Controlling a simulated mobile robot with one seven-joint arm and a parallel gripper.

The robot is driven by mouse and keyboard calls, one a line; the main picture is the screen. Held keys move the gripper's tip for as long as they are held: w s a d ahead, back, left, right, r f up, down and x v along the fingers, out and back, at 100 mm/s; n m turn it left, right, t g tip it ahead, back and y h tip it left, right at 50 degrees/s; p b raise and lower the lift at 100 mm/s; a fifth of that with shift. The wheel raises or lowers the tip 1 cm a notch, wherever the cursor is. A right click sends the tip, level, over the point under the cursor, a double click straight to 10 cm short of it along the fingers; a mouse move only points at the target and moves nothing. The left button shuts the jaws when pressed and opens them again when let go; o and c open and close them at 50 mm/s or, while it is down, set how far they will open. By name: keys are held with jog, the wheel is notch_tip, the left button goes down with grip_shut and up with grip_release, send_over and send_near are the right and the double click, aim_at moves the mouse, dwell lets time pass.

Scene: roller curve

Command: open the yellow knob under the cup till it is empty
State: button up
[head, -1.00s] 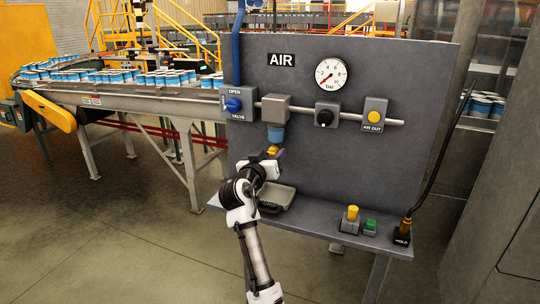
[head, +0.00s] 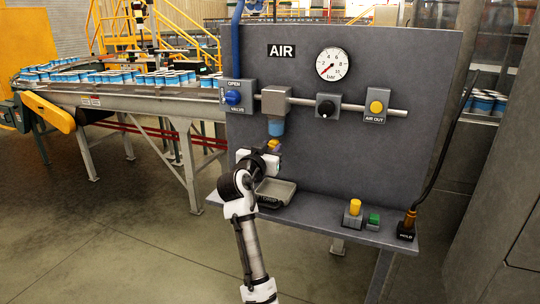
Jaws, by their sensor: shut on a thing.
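A cup (head: 276,128) with blue, cloudy contents hangs under a grey block (head: 276,102) on the air pipe. The yellow knob (head: 275,144) is just below the cup, and only a small part of it shows. My gripper (head: 272,149) is at the knob, shut on it, with its fingers mostly hidden by my wrist. A grey tray (head: 289,193) sits on the shelf below the cup, partly behind my arm. I cannot make out the liquid level in the cup.
A blue valve knob (head: 233,98), a black regulator knob (head: 325,108), a gauge (head: 333,64) and a yellow AIR OUT button (head: 376,107) are on the panel. A yellow-topped block (head: 354,210), a green block (head: 373,220) and a HOLD stand (head: 407,228) are on the shelf's right.

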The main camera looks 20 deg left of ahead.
jog(key=o, duration=1)
jog(key=shift+c, duration=0.2)
jog(key=s+b, duration=0.3)
jog(key=s, duration=1)
jog(key=shift+s+a, duration=0.25)
jog(key=shift+s, duration=0.15)
